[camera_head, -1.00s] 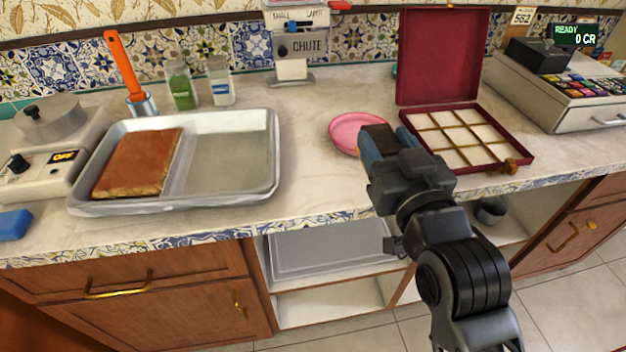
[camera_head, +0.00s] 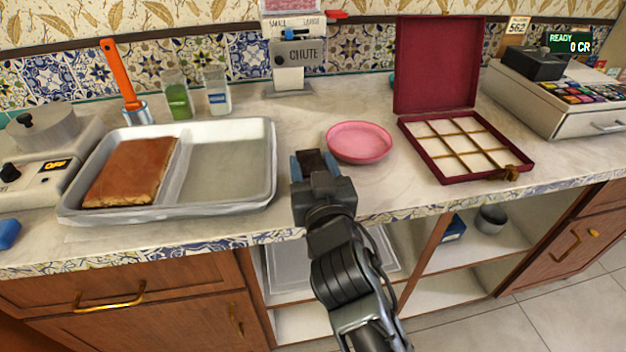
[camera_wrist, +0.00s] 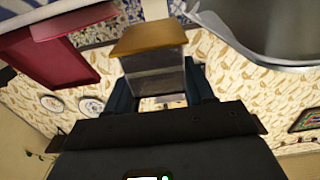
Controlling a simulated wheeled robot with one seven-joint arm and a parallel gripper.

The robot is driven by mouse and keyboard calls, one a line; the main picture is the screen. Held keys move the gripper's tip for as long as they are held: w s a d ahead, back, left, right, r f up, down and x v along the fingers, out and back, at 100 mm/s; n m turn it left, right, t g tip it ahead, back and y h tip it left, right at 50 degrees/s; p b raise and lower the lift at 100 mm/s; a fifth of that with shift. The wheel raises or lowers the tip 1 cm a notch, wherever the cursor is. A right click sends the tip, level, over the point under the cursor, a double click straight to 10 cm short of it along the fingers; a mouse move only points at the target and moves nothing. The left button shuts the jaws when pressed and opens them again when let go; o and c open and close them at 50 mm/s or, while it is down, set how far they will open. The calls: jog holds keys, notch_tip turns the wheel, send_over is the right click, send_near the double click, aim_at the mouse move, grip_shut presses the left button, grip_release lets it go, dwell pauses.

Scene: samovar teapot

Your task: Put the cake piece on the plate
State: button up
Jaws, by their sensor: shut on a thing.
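My gripper (camera_head: 312,165) is shut on a small brown cake piece (camera_head: 313,158), held between its two blue fingers. In the wrist view the cake piece (camera_wrist: 150,42) shows a golden-brown face and a greyish side between the fingers. The round pink plate (camera_head: 358,142) lies empty on the counter, just to the right of and behind my gripper. The cake piece is apart from the plate in the picture. Its exact height above the counter is hard to tell.
A metal tray (camera_head: 230,165) with a large brown slab (camera_head: 128,172) stands on the left. An open red box with dividers (camera_head: 440,75) stands right of the plate. A chute dispenser (camera_head: 298,54) stands behind. Bare counter (camera_head: 300,118) surrounds the plate.

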jog(key=shift+f, duration=1.3)
jog(key=shift+b, duration=0.3)
jog(key=shift+f, duration=0.2)
jog(key=o, duration=1.1)
jog(key=shift+c, duration=0.2)
jog(key=b+v, duration=0.1)
jog(key=v, duration=0.6)
jog(key=shift+s+r, duration=0.2)
jog(key=shift+s, duration=0.2)
jog(key=shift+d, duration=0.15)
